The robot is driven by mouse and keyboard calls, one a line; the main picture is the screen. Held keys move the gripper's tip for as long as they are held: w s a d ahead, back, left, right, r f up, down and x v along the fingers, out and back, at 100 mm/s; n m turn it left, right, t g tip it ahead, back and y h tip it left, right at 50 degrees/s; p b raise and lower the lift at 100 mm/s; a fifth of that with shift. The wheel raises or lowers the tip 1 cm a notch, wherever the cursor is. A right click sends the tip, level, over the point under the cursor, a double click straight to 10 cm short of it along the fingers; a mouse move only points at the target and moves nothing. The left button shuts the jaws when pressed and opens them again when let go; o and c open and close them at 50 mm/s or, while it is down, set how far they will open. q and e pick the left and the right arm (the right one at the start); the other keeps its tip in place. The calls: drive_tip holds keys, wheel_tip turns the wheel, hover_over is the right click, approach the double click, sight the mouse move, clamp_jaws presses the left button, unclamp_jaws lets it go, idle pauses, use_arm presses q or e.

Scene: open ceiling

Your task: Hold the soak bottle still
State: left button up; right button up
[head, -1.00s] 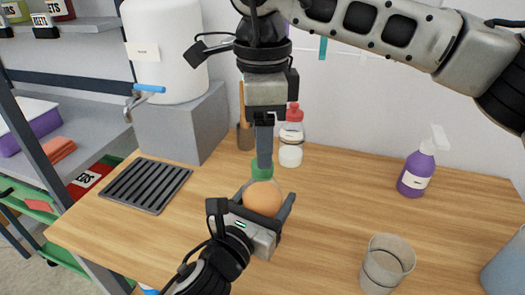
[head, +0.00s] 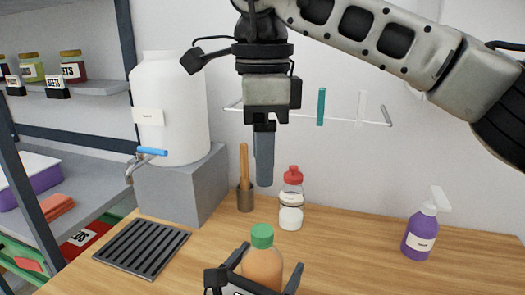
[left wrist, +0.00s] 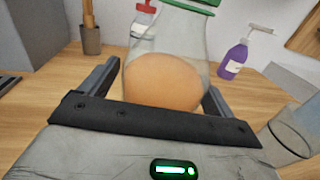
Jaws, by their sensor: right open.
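The soak bottle (head: 262,268) is clear with orange contents and a green cap (head: 262,236). It stands upright at the lower middle of the head view. It also fills the middle of the left wrist view (left wrist: 163,80), its top cut off. My left gripper (head: 270,272) has one finger on each side of the bottle's body and appears shut on it; the contact is partly hidden. My right gripper (head: 264,182) hangs fingers down above the cap with a visible gap. It is seen edge-on, open and empty.
A red-capped bottle (head: 291,200) and a pot with a wooden tool (head: 245,198) stand behind. A purple spray bottle (head: 420,235) is at right, a black rack (head: 143,248) at left. A clear cup (left wrist: 290,135) stands at right in the left wrist view.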

use_arm(q)
drive_tip(key=b+v, duration=0.1)
drive_tip(key=v, duration=0.6)
drive_tip(key=b+v, duration=0.1)
drive_tip(key=v, duration=0.7)
drive_tip(key=shift+f, duration=0.2)
drive_tip(key=shift+s+a+r, duration=0.15)
drive_tip(key=shift+s+a, duration=0.1)
drive_tip(key=shift+s, duration=0.25)
